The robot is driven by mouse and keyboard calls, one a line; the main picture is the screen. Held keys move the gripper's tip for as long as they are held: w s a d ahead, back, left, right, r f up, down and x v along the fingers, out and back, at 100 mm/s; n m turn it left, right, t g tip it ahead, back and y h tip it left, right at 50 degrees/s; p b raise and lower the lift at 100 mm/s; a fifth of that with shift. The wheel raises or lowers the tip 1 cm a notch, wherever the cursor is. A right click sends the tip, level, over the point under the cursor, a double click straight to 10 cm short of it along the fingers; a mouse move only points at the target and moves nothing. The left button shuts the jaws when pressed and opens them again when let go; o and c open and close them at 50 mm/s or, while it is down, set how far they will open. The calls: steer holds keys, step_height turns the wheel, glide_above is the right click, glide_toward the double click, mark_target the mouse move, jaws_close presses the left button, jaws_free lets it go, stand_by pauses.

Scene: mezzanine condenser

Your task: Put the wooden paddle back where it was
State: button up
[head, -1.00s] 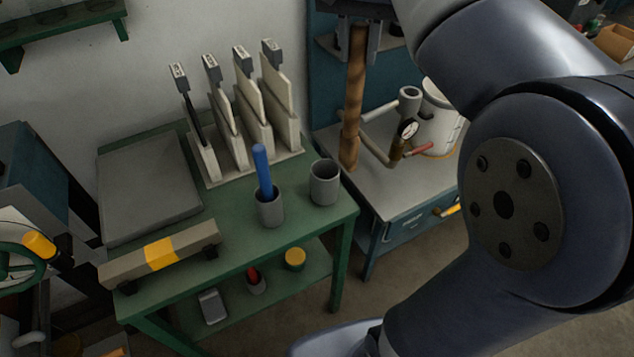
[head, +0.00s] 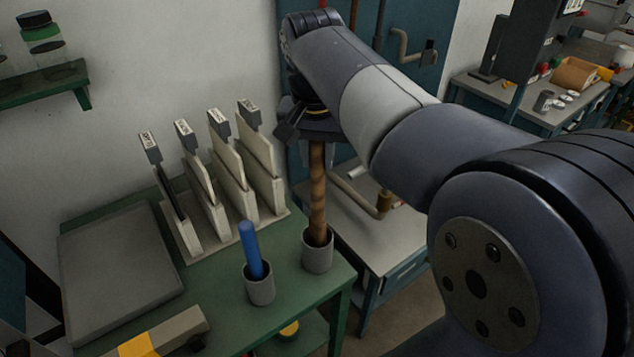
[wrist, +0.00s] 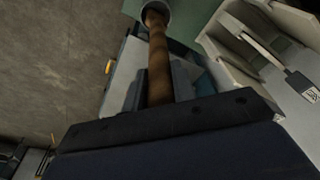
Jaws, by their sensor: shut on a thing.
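The wooden paddle (head: 317,190) is a long brown shaft, close to upright. My gripper (head: 316,140) is shut on its upper part. Its lower end meets the mouth of the right grey cup (head: 317,256) on the green table and looks to be inside it; whether it touches the bottom is hidden. In the wrist view the paddle (wrist: 158,60) runs from my gripper (wrist: 155,90) to the cup (wrist: 155,8) at the top edge. A second grey cup (head: 260,287) beside it holds a blue rod (head: 250,248).
Behind the cups stands a rack of several pale upright plates (head: 235,165) with dark labelled tops. A grey flat slab (head: 118,265) lies at the left of the green table (head: 215,275). A metal-topped bench (head: 375,225) with pipes stands close on the right.

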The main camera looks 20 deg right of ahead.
mark_target(317, 179)
steer(key=shift+f, duration=2.85)
steer(key=shift+f, duration=0.1)
steer(key=o, duration=1)
steer(key=r, duration=0.4)
steer(key=s+r, duration=0.1)
steer(key=r, duration=0.7)
steer(key=shift+s+a+r, duration=0.1)
steer(key=shift+s+a, duration=0.2)
steer(key=shift+a, duration=0.1)
